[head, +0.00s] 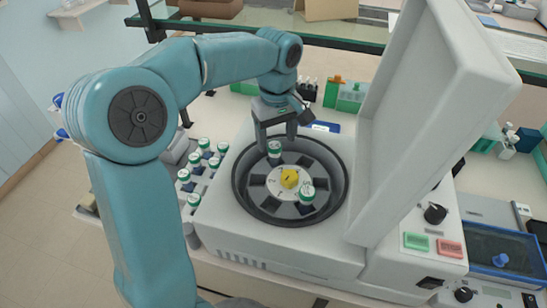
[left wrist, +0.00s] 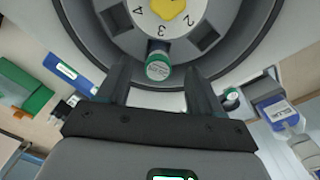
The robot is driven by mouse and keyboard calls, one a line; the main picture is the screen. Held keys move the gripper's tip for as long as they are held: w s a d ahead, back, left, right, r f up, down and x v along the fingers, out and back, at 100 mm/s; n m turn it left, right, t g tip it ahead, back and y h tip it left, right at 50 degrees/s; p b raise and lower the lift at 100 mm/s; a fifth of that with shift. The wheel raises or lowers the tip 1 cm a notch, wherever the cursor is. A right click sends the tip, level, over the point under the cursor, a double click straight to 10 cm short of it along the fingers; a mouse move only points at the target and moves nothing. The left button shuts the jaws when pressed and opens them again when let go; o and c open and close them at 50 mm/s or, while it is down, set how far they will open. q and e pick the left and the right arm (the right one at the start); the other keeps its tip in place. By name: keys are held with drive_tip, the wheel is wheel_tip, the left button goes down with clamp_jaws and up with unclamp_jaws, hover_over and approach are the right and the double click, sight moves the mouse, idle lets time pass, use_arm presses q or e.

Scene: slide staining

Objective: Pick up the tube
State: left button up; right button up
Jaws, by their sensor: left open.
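A tube with a green-and-white cap (head: 274,149) stands in a slot of the round rotor (head: 285,207) inside the open centrifuge (head: 230,225). My left gripper (head: 276,143) is above the rotor's far side, its fingers pointing down around this tube. In the left wrist view, the tube (left wrist: 158,66) shows between the two open fingers (left wrist: 160,85), apart from both, near the slot marked 3. A second tube (head: 307,192) stands in the rotor at the near right. A yellow knob (head: 289,178) is at the rotor's centre. My right gripper is not in view.
The centrifuge's raised lid (head: 420,110) stands close on the right. Several more capped tubes (head: 194,159) stand in a rack at the left. Green and orange boxes (head: 345,95) and a blue item (head: 325,127) lie behind the centrifuge.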

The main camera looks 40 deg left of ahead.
sight(276, 144)
use_arm(q)
drive_tip(key=f, duration=0.3)
drive_tip(key=f+p, duration=0.1)
drive_tip(key=f, duration=0.1)
drive_tip(key=shift+w+a+f, duration=0.15)
drive_tip(key=shift+w+a, duration=0.15)
drive_tip(key=shift+a, duration=0.1)
drive_tip(key=shift+s+f, duration=0.2)
drive_tip(key=shift+s, duration=0.2)
drive_tip(key=shift+w+f, duration=0.1)
drive_tip(key=shift+w, duration=0.1)
drive_tip(key=shift+w+a+f, duration=0.1)
drive_tip(key=shift+w+f, duration=0.05)
drive_tip(key=shift+w, duration=0.1)
drive_tip(key=shift+c, duration=0.7)
drive_tip(key=c, duration=0.5)
drive_tip(key=shift+s, duration=0.1)
drive_tip(key=c, duration=0.5)
drive_tip(key=shift+s+r, duration=0.2)
drive_tip(key=shift+w, duration=0.3)
drive_tip(key=shift+s+r+p, duration=0.15)
drive_tip(key=shift+r+p, duration=0.3)
drive_tip(key=shift+r, duration=9.5)
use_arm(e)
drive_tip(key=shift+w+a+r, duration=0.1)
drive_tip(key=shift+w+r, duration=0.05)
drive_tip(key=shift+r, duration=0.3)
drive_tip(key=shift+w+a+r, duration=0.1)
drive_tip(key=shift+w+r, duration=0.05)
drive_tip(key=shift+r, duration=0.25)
